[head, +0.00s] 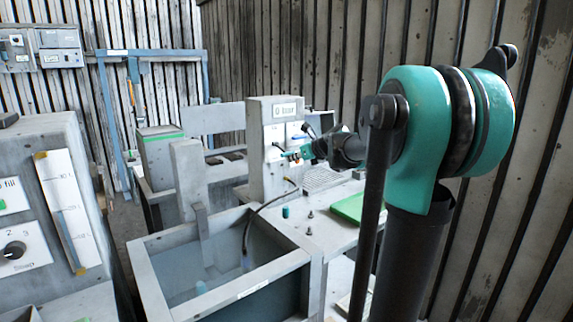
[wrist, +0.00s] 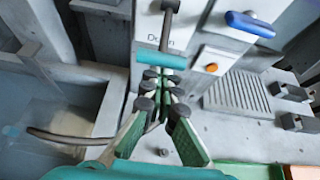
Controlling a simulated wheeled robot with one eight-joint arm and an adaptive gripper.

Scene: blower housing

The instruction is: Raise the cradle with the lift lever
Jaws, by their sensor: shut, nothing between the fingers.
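My gripper (head: 301,152) reaches to the grey panel column (head: 267,165) beside the tank. In the wrist view its green-padded fingers (wrist: 160,88) are shut and hold nothing. Just beyond the tips is a teal crossbar handle (wrist: 160,58) on a dark stem, near a label that seems to read "Drain". I cannot tell whether the tips touch it. A blue lever handle (wrist: 250,24) is to the right. No readable label shows which handle is the lift lever.
The open tank (head: 222,297) holds bluish liquid, with a dark hose (head: 255,215) running into it. A green tray (head: 357,208) and small pegs lie on the bench right of it. A control panel (head: 45,210) stands at left. A corrugated wall closes the right.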

